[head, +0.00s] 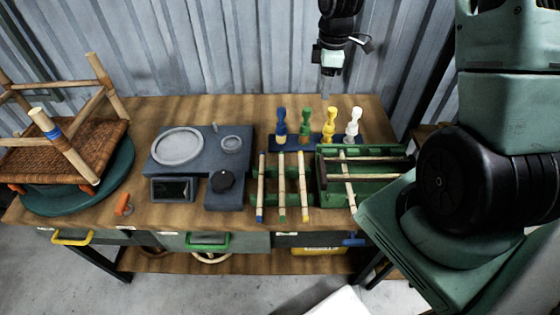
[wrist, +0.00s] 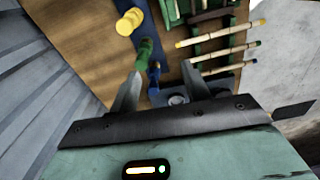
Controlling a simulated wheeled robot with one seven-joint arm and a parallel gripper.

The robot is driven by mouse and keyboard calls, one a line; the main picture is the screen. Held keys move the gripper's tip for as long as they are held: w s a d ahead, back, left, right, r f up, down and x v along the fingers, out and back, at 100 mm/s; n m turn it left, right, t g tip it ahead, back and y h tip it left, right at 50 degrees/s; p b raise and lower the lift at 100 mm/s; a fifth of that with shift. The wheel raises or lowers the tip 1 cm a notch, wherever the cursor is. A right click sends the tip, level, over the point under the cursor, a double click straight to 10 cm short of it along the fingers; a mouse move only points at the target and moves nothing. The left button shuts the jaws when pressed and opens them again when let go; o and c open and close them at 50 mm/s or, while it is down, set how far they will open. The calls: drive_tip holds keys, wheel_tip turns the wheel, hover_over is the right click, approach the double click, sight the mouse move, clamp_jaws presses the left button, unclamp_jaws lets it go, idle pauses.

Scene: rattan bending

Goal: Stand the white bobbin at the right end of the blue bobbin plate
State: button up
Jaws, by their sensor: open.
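In the head view the white bobbin (head: 352,124) stands upright at the right end of the blue bobbin plate (head: 292,143). The yellow bobbin (head: 329,124), green bobbin (head: 306,124) and blue bobbin (head: 281,124) stand in a row to its left. My gripper (head: 326,93) is open, above and behind the row, near the yellow bobbin. It touches no bobbin that I can see. In the wrist view the open fingers (wrist: 162,85) have the blue bobbin (wrist: 153,78) and green bobbin (wrist: 145,52) between or beyond them; the yellow bobbin (wrist: 130,22) is farther up.
A green rack (head: 378,186) with several rattan sticks stands in front of the plate. A dark grey scale-like unit (head: 160,160) is to the left. A rattan stool (head: 85,150) sits on a dark green turntable (head: 118,180). A corrugated wall (head: 240,50) rises behind the table.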

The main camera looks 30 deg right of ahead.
drive_tip(key=s+a+r, duration=0.2)
drive_tip(key=a+r, duration=0.1)
drive_tip(key=a, duration=0.5)
drive_tip(key=s+a+r, duration=0.2)
drive_tip(key=a, duration=0.6)
drive_tip(key=s+a+r+m, duration=0.1)
drive_tip(key=s+a+r, duration=0.1)
drive_tip(key=s+a, duration=0.5)
drive_tip(key=s+a+r+m, duration=0.2)
drive_tip(key=s+a, duration=0.5)
drive_tip(key=s, duration=0.7)
drive_tip(key=shift+a+r, duration=0.15)
drive_tip(key=shift+a, duration=0.25)
wheel_tip(320, 180, down, 4)
drive_tip(key=b, duration=0.4)
